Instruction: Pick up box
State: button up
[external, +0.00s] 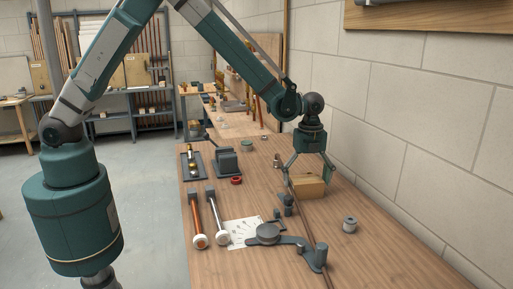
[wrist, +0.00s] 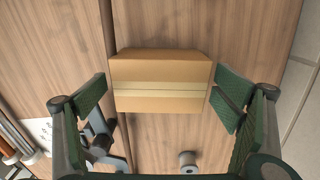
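The box (external: 309,187) is small, brown cardboard, and sits on the wooden workbench near the wall side. In the wrist view the box (wrist: 160,82) shows a paler tape band across its face. My gripper (external: 311,168) is above and around the box in the external view, pointing down. In the wrist view my gripper's fingers (wrist: 160,100) are spread, one on each side of the box. The left pad shows a small gap to the box; the right pad is very near its edge, and I cannot tell whether it touches.
A pipe bender (external: 268,234) and a long thin pipe (external: 306,221) lie close to the box's left and front. A grey fitting (external: 349,225) stands in front to the right. Two white-ended tools (external: 199,241) lie at the left. The block wall (external: 435,120) bounds the right side.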

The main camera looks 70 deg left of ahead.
aim_at(307, 179)
jog(key=c, duration=1)
jog(key=shift+r, duration=0.1)
jog(key=shift+r, duration=4.9)
